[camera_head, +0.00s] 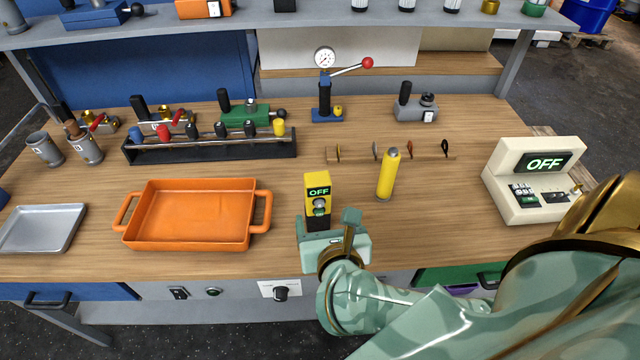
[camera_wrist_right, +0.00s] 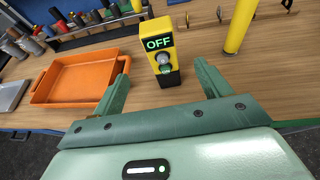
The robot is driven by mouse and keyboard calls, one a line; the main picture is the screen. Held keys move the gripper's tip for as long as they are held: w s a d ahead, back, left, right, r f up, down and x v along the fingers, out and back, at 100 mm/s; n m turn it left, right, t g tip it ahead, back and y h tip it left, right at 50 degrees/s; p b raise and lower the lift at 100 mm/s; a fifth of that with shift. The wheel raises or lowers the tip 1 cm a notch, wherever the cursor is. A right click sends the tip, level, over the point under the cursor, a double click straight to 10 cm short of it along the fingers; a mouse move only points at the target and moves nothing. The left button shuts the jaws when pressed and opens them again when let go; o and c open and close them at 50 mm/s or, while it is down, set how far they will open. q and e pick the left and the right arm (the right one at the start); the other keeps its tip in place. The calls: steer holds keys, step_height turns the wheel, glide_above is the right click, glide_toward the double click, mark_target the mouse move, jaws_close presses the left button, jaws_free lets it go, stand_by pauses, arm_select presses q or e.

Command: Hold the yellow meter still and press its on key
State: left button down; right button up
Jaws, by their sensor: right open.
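The yellow meter (camera_head: 317,186) stands upright on the wooden bench, in front of the middle. It also shows in the wrist view (camera_wrist_right: 151,30). Its display reads OFF in green. Below the display are a grey round knob and a greenish round part; I cannot tell for sure which is the on key. Its lower part is black. My right gripper (camera_head: 326,223) is open, on the near side of the meter. In the wrist view the fingers (camera_wrist_right: 165,72) stand apart to either side of the meter, with nothing gripped. My left gripper is not in view.
An orange tray (camera_head: 190,245) lies left of the meter. A yellow cylinder (camera_head: 386,176) stands to its right. A cream console (camera_head: 533,203), also reading OFF, is at the far right. A dark rack (camera_head: 210,151) and a blue press (camera_head: 325,100) stand behind.

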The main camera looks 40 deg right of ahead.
mark_target(319, 197)
steer(key=b+x, duration=0.2)
steer(key=x, duration=1.1)
steer(key=shift+b, duration=0.4)
steer(key=shift+w+d+f, duration=0.15)
steer(key=shift+w+d, duration=0.25)
steer(key=shift+w, duration=0.25)
steer(key=c, duration=1.3)
